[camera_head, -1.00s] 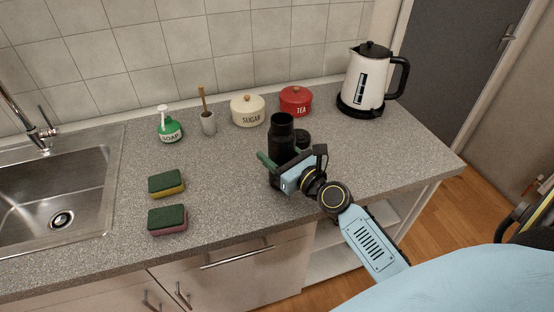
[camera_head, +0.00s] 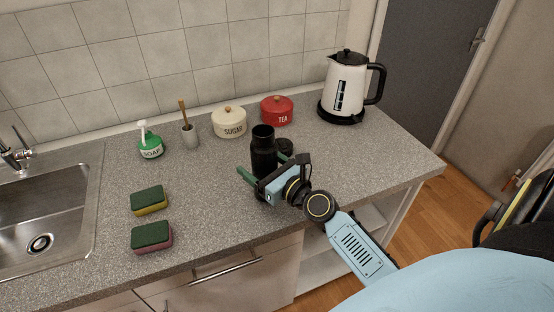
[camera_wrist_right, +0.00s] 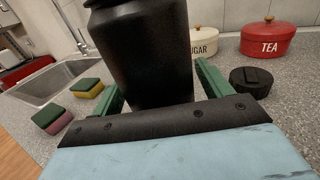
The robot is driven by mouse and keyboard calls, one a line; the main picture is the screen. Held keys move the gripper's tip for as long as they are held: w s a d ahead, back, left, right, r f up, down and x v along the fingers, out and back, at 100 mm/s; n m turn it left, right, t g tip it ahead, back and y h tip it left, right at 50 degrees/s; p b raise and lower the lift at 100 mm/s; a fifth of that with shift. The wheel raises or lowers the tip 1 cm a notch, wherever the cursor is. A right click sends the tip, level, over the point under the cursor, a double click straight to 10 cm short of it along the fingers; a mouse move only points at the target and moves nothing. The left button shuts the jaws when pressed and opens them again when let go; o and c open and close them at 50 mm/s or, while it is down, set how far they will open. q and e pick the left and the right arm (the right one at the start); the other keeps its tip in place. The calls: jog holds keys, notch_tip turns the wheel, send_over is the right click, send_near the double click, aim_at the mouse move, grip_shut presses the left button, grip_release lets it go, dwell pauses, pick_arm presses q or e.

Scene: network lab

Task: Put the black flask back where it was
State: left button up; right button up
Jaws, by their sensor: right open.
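The black flask (camera_head: 264,150) stands upright on the grey counter, without a lid on its open top. In the right wrist view the flask (camera_wrist_right: 146,55) fills the middle, between the two green fingers. My right gripper (camera_head: 262,168) is open around the flask's lower part, one finger on each side; the wrist hides the flask's base. A black round lid (camera_wrist_right: 250,82) lies on the counter just right of the flask; it also shows behind the gripper in the head view (camera_head: 286,146). My left gripper is not in view.
A red TEA tin (camera_head: 277,111), a cream SUGAR tin (camera_head: 229,122) and a white kettle (camera_head: 346,88) stand behind.

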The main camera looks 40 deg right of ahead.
jog(key=s, duration=0.3)
jog(key=s+d+b, duration=0.1)
jog(key=s, duration=0.3)
jog(key=s+b, duration=0.1)
jog(key=s, duration=0.2)
jog(key=shift+s+d+f, duration=0.15)
jog(key=shift+d+f, duration=0.05)
jog(key=shift+d, duration=0.15)
jog(key=shift+s+d+r+b, duration=0.15)
jog(key=shift+s+b, duration=0.15)
jog(key=shift+s, duration=0.35)
